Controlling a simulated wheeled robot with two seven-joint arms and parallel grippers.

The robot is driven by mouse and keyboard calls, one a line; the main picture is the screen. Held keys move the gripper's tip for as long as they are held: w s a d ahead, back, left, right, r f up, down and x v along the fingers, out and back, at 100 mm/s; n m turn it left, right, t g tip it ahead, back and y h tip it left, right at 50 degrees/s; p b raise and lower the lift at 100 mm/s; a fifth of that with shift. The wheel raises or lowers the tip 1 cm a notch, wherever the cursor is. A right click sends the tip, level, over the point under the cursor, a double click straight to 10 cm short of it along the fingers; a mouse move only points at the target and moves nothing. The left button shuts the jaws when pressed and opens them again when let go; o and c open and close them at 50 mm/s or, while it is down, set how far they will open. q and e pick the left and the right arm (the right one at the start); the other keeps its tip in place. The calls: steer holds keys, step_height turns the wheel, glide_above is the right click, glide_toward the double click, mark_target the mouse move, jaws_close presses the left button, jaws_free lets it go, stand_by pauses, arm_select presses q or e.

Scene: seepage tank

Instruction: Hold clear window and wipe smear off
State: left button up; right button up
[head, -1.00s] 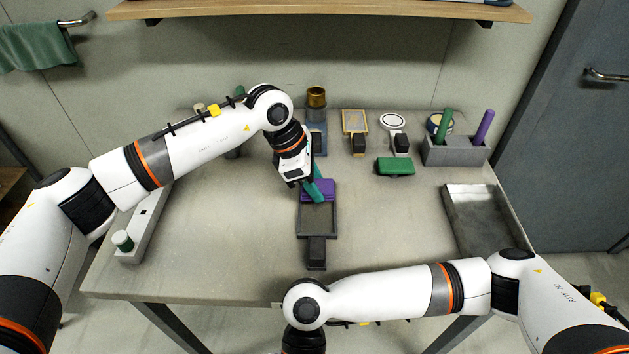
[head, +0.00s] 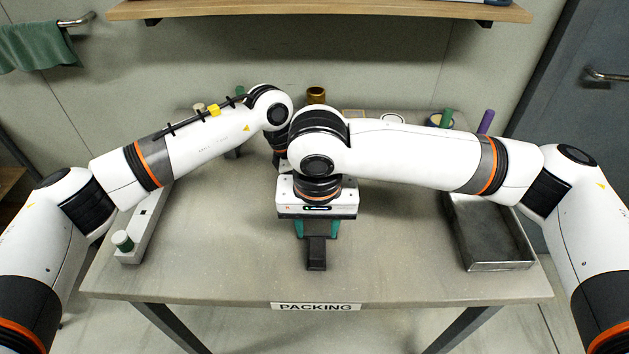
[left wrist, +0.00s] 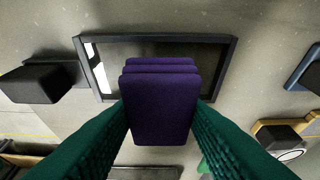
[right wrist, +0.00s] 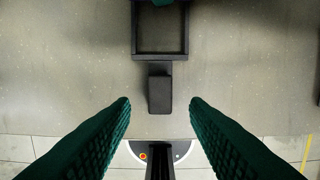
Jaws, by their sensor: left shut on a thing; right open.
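The window is a dark-framed pane with a black block handle (head: 316,252), lying flat on the table. The left wrist view shows its frame (left wrist: 232,65) and a white patch (left wrist: 98,68) at the handle end; I cannot tell whether this is smear or glare. My left gripper (left wrist: 162,105) is shut on a purple pad (left wrist: 160,110) over the window; my right arm hides it in the head view. My right gripper (head: 317,228) is open above the handle. In the right wrist view the handle (right wrist: 159,93) lies between the fingertips, seemingly untouched.
A metal tray (head: 500,267) stands at the right of the table. A purple peg (head: 486,121) and a gold-topped item (head: 316,95) stand at the back, partly hidden by my arms. The front table strip is clear.

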mark_target(317, 245)
steer(key=shift+w+f, duration=0.15)
steer(key=shift+f, duration=1.7)
steer(key=shift+w+f, duration=0.15)
steer(key=shift+f, duration=1.65)
steer(key=c, duration=0.9)
steer(key=shift+o, duration=0.2)
